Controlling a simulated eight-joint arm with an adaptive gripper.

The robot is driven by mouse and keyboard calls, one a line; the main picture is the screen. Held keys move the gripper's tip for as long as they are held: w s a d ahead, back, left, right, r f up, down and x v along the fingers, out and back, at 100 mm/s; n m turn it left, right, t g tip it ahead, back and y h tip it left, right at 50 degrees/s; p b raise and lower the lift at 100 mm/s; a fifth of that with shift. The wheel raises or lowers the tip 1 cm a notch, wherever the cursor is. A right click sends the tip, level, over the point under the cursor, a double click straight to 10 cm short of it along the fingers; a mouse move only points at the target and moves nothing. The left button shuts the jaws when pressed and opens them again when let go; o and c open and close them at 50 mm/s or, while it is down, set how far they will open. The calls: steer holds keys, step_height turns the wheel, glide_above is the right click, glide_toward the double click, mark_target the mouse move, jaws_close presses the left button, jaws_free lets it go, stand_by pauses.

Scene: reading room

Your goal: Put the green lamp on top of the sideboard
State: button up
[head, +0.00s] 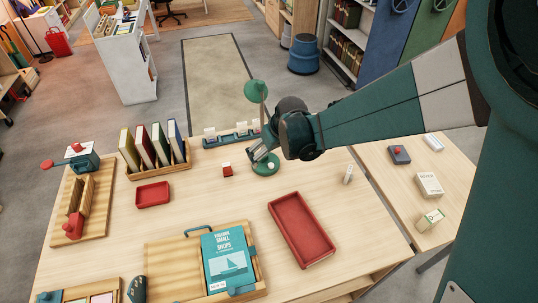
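The green lamp has a round green shade (257,90), a thin light stem and a green round base (266,168). It stands upright at the far edge of the wooden table (225,200). My gripper (262,150) is low at the lamp's stem, just above the base. My wrist hides part of the stem, and I cannot tell whether the fingers are closed on it. No piece is clearly identifiable as the sideboard; a lower light-wood surface (400,208) adjoins the table on the right.
A red tray (301,232) lies in front. Small boxes (429,184) occupy the right surface.

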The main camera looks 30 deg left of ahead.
steer(key=shift+v, duration=1.1)
steer(key=shift+d, duration=0.1)
steer(key=d+r+m+t, duration=0.1)
steer(key=d+r+m, duration=0.1)
steer(key=d+r, duration=0.5)
steer(key=d+r+m+h, duration=0.1)
steer(key=d+r, duration=0.2)
steer(key=d, duration=0.8)
steer(key=d+r+m+t, duration=0.15)
steer(key=d+r, duration=0.35)
steer(key=d, duration=0.5)
steer(key=s+d+r+m+h, duration=0.1)
steer(key=s+d+m, duration=0.1)
steer(key=s+d, duration=0.3)
steer(key=s+d+r+m+t+h, duration=0.1)
steer(key=s+d+m, duration=0.2)
steer(key=d, duration=1)
steer(key=s+d+r+m+t, duration=0.1)
steer(key=s+d+m, duration=0.1)
steer(key=s+d, duration=0.6)
steer(key=shift+d+r+h, duration=0.3)
steer(key=shift+d+h, duration=0.1)
steer(key=shift+d, duration=0.25)
